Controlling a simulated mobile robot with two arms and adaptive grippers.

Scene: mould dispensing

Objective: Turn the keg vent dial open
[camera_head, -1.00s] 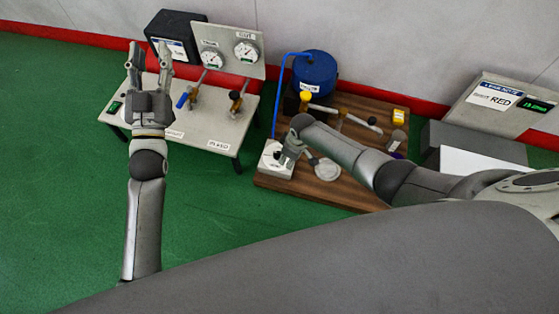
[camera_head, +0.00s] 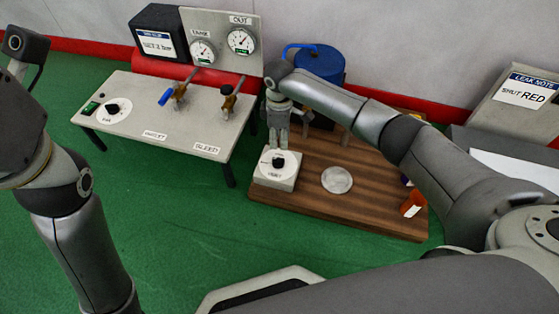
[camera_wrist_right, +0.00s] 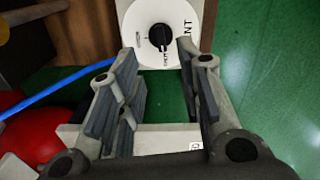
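The keg vent dial is a black knob (camera_head: 279,162) on a white box (camera_head: 268,180) at the left front of the wooden board. In the right wrist view the knob (camera_wrist_right: 160,37) sits on its white round face, near the top of the picture. My right gripper (camera_head: 277,145) points down just above and behind the knob. In the right wrist view its fingers (camera_wrist_right: 157,55) are apart with nothing between them, and the knob lies just past the tips. The blue keg (camera_head: 318,65) stands behind, partly hidden by my right arm. My left gripper's fingers are out of view.
A grey bench (camera_head: 170,112) with two gauges, two valves and another black dial (camera_head: 112,107) stands to the left. The wooden board (camera_head: 330,215) holds a metal disc (camera_head: 336,180) and an orange item (camera_head: 412,204). A leak note (camera_head: 525,92) stands at right.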

